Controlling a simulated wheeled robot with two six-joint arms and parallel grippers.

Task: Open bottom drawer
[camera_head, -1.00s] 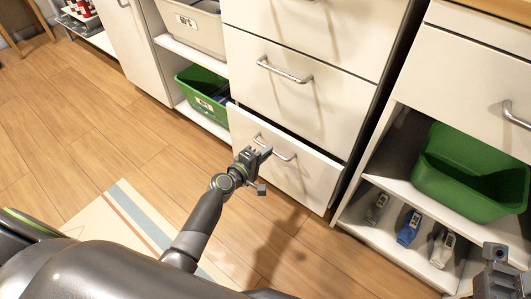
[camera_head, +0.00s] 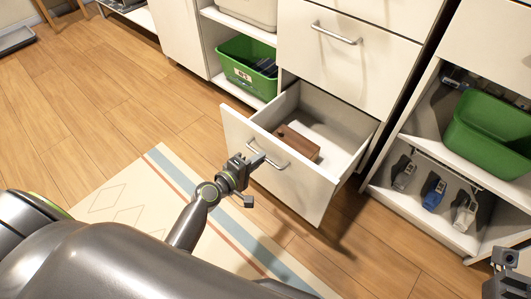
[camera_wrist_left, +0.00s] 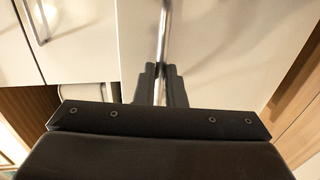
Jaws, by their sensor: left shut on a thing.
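The bottom drawer (camera_head: 290,190) is pulled well out of the cabinet in the head view, and its inside shows. A brown wooden block (camera_head: 297,143) lies in it. My left gripper (camera_head: 250,166) is at the left part of the drawer's metal bar handle (camera_head: 275,157). In the left wrist view the two fingers (camera_wrist_left: 160,85) are closed around the handle bar (camera_wrist_left: 164,35). My right gripper (camera_head: 505,270) is only partly in view at the lower right corner, away from the drawer, and its fingers cannot be made out.
A closed drawer (camera_head: 350,65) with its own handle is above the open one. Green bins stand on shelves to the left (camera_head: 240,75) and right (camera_head: 490,130). Several bottles hang or stand at the lower right. A striped rug (camera_head: 130,195) lies on the wood floor.

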